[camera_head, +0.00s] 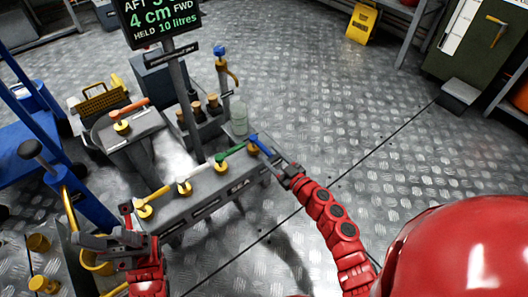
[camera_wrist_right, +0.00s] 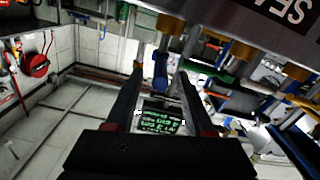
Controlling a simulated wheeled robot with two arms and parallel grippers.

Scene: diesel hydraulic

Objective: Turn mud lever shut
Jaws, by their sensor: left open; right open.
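A grey valve chest (camera_head: 205,195) carries a row of levers on brass valves: yellow (camera_head: 158,193), white (camera_head: 200,174), green (camera_head: 232,154) and blue (camera_head: 262,145). An orange lever (camera_head: 130,108) sits on a separate grey block behind. I cannot read which one is labelled mud. My right gripper (camera_head: 288,172) is open at the outer end of the blue lever. In the right wrist view the blue lever (camera_wrist_right: 160,68) shows between the open fingers of the right gripper (camera_wrist_right: 161,80); contact cannot be told. My left gripper (camera_head: 124,230) is open and empty near the chest's left end.
A sign (camera_head: 160,20) on a post stands behind the chest and reads "4 cm FWD". A blue trolley frame (camera_head: 60,165) is at the left. A yellow floor sign (camera_head: 361,22) and a green cabinet (camera_head: 475,45) stand farther off.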

